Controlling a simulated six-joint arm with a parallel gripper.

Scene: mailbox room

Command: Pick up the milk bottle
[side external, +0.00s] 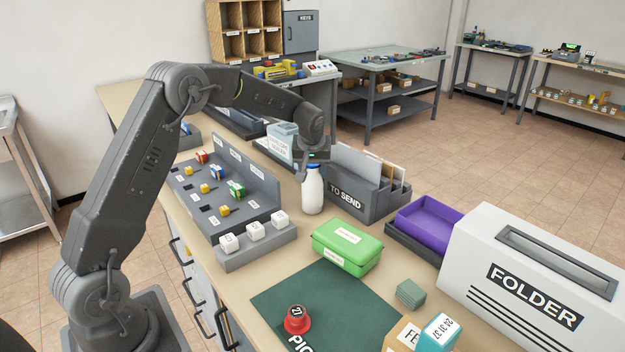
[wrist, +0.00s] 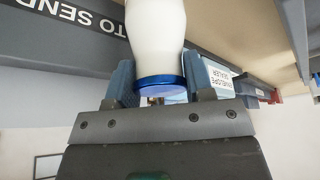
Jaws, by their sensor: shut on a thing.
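The milk bottle (side external: 312,192) is white with a blue cap and stands upright on the bench, left of the grey TO SEND box (side external: 365,195). My gripper (side external: 313,168) points down at the bottle's top, with the bottle's neck between its fingers. In the wrist view the white bottle (wrist: 157,35) and its blue cap sit between the two fingers of my gripper (wrist: 155,85), which is shut on it. I cannot tell whether the bottle's base touches the bench.
A grey rack (side external: 228,190) with coloured pieces stands left of the bottle. A green box (side external: 346,246) is in front, with a dark green mat (side external: 275,295) nearer. A purple tray (side external: 440,215) and white FOLDER machine (side external: 535,265) are to the right.

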